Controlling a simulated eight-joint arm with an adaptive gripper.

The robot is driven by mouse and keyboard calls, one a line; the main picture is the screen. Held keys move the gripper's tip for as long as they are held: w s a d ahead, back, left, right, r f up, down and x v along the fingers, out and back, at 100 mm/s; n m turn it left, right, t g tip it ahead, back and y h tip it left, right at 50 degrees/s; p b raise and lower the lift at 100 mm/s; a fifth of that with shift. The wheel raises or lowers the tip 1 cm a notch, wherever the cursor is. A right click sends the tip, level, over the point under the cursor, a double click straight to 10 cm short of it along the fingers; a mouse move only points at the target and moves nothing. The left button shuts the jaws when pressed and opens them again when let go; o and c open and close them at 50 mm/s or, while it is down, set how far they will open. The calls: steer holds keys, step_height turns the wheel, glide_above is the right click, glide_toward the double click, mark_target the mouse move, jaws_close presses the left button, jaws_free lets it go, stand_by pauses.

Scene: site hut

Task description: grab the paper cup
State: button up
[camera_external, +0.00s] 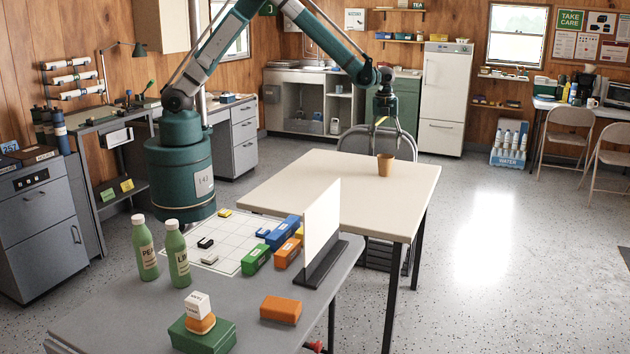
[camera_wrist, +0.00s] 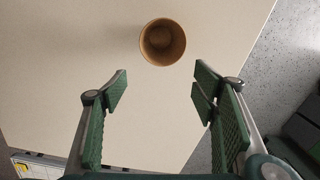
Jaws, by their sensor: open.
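The paper cup (camera_external: 386,165) is small and brown and stands upright on the cream table (camera_external: 290,187), near its far right part. In the wrist view I look down into the open, empty-looking cup (camera_wrist: 162,42), which is beyond my fingertips and roughly centred between them. My gripper (camera_external: 384,130) hangs above the table, over and close to the cup in the external view. In the wrist view my gripper (camera_wrist: 160,82) has its two green padded fingers spread wide, with nothing between them.
A grey bench (camera_external: 130,310) in front holds two green bottles (camera_external: 162,250), several coloured blocks (camera_external: 281,310) and an upright white panel (camera_external: 321,225). A folding chair (camera_external: 376,145) stands behind the cream table. The tabletop around the cup is clear.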

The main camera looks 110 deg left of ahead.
steer(key=m, duration=0.1)
glide_above(385, 168)
steer(key=a, duration=0.3)
step_height(385, 168, down, 6)
steer(key=shift+s+a+f+g, duration=0.1)
steer(key=shift+s+a+g, duration=0.05)
steer(key=shift+s+g, duration=0.2)
steer(key=shift+f, duration=0.15)
steer(key=shift+f, duration=1.15)
steer(key=shift+f, duration=0.1)
steer(key=shift+f, duration=2.5)
steer(key=shift+c, duration=0.2)
steer(key=c, duration=0.7)
